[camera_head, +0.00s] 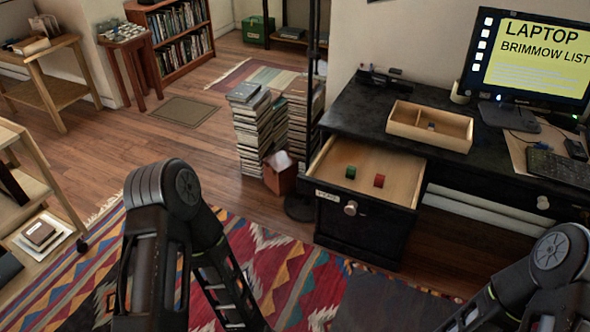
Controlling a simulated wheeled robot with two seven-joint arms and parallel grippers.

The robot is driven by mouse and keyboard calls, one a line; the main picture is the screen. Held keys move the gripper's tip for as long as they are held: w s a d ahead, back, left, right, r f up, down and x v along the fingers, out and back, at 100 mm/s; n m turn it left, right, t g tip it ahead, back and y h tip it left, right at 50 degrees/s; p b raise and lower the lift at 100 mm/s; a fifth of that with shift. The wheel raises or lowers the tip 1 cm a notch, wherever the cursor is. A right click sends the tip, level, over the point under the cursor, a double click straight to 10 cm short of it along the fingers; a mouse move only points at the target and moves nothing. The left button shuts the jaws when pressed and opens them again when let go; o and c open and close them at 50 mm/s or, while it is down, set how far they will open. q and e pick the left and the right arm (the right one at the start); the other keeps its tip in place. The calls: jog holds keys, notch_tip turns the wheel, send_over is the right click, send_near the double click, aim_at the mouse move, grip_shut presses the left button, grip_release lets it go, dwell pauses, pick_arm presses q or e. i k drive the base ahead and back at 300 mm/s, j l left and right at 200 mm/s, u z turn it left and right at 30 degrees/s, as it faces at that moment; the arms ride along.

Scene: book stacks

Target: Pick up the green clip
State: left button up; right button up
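A small green block-like piece (350,172), the only clip-like green thing I can make out, lies in the open desk drawer (403,172), towards its left side. It is too small to make out its exact shape. A similar small red piece (379,181) lies just to its right, apart from it. Both my arms show in the lower part of the view, the left at the lower left and the right at the lower right. Both arms are well apart from the drawer. Their gripper fingers are not visible, being cut off by the bottom of the picture or hidden.
The drawer juts from a black desk (350,110). A shallow wooden tray (399,128) with a small dark item, a monitor (530,60) and a keyboard (560,168) are on the desk. Book stacks (258,130) stand left of it. A patterned rug (290,270) covers the floor in front.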

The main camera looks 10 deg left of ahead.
aim_at(352, 171)
jog(key=i+l, duration=0.35)
jog(key=i+l+u, duration=0.1)
jog(key=i+l, duration=0.2)
jog(key=l, duration=0.25)
jog(key=i+l, duration=0.35)
jog(key=l+u, duration=0.05)
